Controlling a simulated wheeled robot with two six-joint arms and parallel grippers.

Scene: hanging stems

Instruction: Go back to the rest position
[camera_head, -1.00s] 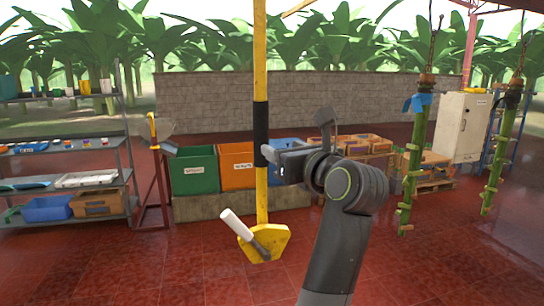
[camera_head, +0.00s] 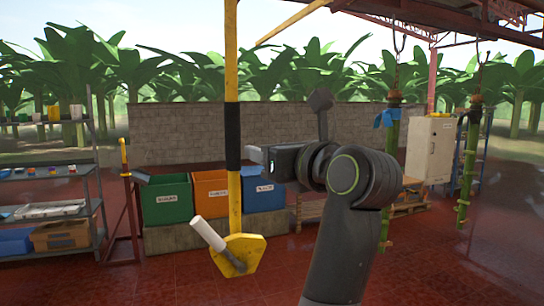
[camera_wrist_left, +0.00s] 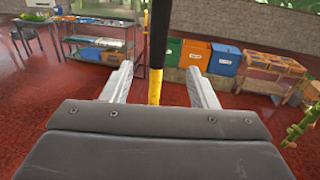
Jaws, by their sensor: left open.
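My left gripper (camera_head: 256,158) is open, beside the black grip (camera_head: 232,135) of an upright yellow pole (camera_head: 232,60). In the head view a small gap shows between them. In the left wrist view the pole (camera_wrist_left: 155,90) runs up between the two finger lines (camera_wrist_left: 161,82); nothing is clamped. How far ahead of the fingertips it stands is hard to tell. A yellow plate (camera_head: 246,250) is at the pole's foot, with a white-handled tool (camera_head: 208,233) on it. My right gripper is not in view.
Green (camera_head: 166,202), orange (camera_head: 211,187) and blue (camera_head: 264,190) bins stand behind the pole. A shelf (camera_head: 50,180) stands left. Green stems (camera_head: 390,150) (camera_head: 468,165) hang on the right, near a white cabinet (camera_head: 430,148). Red floor is open in front.

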